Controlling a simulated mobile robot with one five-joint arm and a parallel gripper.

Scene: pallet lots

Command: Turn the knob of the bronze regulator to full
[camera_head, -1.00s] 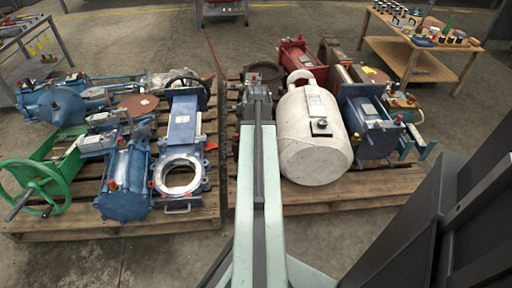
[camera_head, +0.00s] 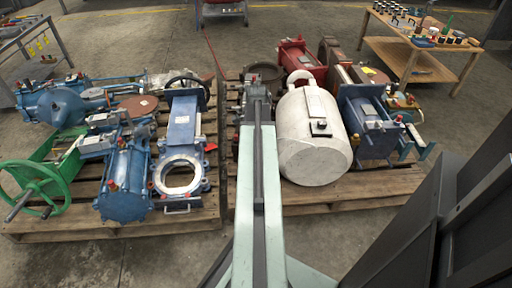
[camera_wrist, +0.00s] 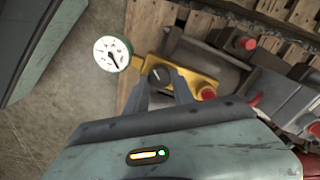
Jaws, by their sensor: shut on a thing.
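The dark round knob (camera_wrist: 160,74) sits on the body. My gripper (camera_wrist: 163,80) is shut on the knob, with one grey finger on each side. In the head view my arm covers the gripper, and I cannot make out the regulator being held there.
A large white tank (camera_head: 312,140) stands just right of my arm on the right pallet (camera_head: 390,184). Blue valves (camera_head: 125,180) and a green handwheel (camera_head: 40,190) crowd the left pallet (camera_head: 120,226). A wooden table (camera_head: 425,65) stands at the back right. Bare concrete floor lies in front.

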